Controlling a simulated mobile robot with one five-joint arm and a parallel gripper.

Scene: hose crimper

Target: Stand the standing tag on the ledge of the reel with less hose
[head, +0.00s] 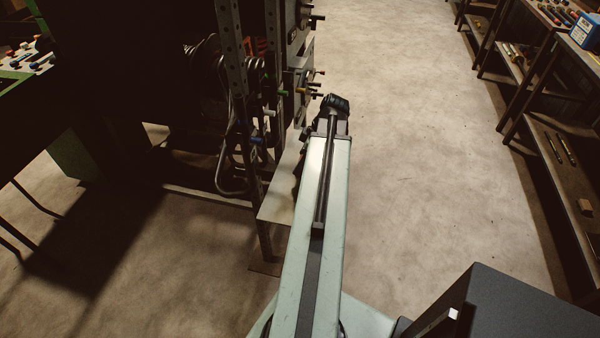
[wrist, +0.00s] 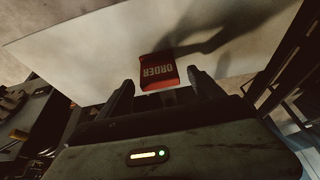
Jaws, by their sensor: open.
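My gripper (wrist: 160,86) is open, with one dark finger on each side of the tag's near end. I cannot tell whether either finger touches it. In the head view my gripper's fingers and the tag are hidden by my own arm and the machine frame.
A dark machine frame (head: 232,60) with hoses and coloured knobs stands left of my arm. A pale panel (head: 283,185) juts from it beside my arm. Shelves (head: 545,110) with tools and a blue box (head: 586,30) line the right. The floor (head: 420,150) between is clear.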

